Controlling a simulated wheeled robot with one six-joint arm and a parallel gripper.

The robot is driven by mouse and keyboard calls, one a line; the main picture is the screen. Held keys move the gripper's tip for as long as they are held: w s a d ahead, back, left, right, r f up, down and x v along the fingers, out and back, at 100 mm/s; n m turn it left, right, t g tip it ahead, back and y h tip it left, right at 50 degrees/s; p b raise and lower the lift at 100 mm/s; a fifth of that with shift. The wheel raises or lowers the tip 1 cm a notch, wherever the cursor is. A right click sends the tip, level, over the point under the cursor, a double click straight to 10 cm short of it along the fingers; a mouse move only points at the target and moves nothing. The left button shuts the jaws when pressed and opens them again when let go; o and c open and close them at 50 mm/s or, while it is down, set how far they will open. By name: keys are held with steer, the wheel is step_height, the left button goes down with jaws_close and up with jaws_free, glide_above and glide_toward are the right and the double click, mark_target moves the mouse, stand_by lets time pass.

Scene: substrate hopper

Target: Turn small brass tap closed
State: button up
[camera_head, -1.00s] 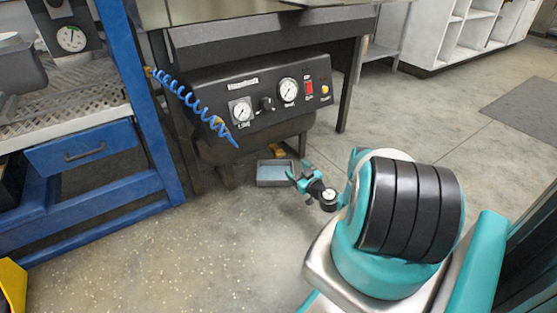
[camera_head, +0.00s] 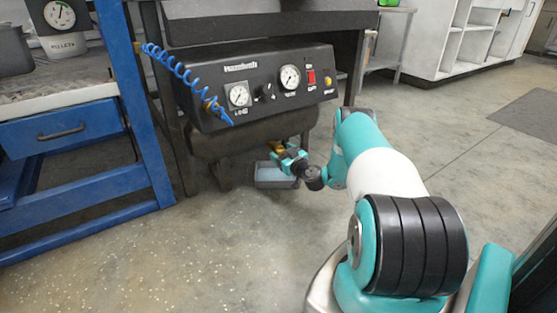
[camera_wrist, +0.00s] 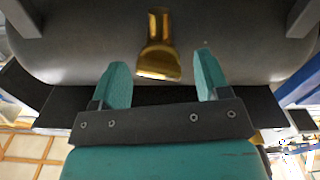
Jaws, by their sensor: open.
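The small brass tap (camera_wrist: 158,45) sits on the underside of a dark rounded tank (camera_wrist: 80,45) in the wrist view. Its flared end lies between and just beyond the tips of my gripper (camera_wrist: 160,78). The two teal fingers stand apart, one on each side of the tap, and do not visibly touch it. In the head view the tap (camera_head: 278,147) is a small brass patch under the black compressor, partly hidden by my gripper (camera_head: 284,157).
The black control panel (camera_head: 262,86) with gauges and a red switch is above the tank. A blue coiled hose (camera_head: 185,75) hangs at left. A blue bench frame (camera_head: 135,110) stands left; the floor in front is clear.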

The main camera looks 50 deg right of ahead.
mark_target(282, 152)
steer(key=shift+b+x, duration=0.55)
steer(key=shift+x, duration=0.95)
steer(key=shift+c, duration=0.4)
steer(key=c, duration=0.8)
steer(key=shift+o, duration=0.2)
steer(key=shift+r+m+p, duration=0.1)
steer(key=shift+m+p, duration=0.5)
steer(key=shift+m, duration=0.5)
steer(key=shift+m+p, duration=0.6)
steer(key=shift+m, duration=1.2)
